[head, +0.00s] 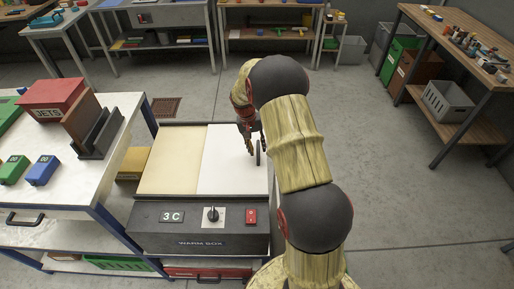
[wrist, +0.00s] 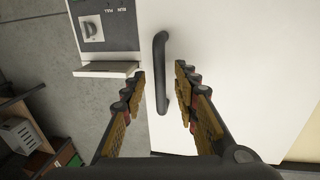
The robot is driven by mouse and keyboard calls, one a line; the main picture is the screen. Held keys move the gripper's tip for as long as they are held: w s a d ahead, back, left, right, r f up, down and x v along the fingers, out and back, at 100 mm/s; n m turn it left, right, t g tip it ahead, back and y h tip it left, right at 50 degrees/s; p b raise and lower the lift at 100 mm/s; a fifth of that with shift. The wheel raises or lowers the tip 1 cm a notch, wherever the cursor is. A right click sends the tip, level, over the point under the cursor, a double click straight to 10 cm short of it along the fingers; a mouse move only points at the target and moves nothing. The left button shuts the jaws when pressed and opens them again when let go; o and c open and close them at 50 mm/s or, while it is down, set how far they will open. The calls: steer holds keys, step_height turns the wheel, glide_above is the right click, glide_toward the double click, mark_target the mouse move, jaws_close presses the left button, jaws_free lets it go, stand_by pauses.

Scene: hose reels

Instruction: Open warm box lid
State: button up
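The warm box (head: 200,243) stands in the middle of the head view, with a dark front panel. Its top has a cream left part (head: 172,160) and a white right part (head: 222,165), which I take to be the lid. A black bar handle (head: 258,153) stands on the white part near its right side. In the wrist view the handle (wrist: 161,75) lies between the fingers of my gripper (wrist: 160,78), with a gap on each side. My gripper (head: 253,145) is open over the white lid; my arm partly hides it in the head view.
The front panel carries a display (head: 172,216), a knob (head: 213,215) and a red switch (head: 251,216). A white workbench (head: 70,190) with boxes stands close at left. A wooden bench (head: 450,45) stands at right. The floor between is clear.

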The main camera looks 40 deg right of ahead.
steer(key=shift+c, duration=0.3)
jaws_close()
stand_by(0.6)
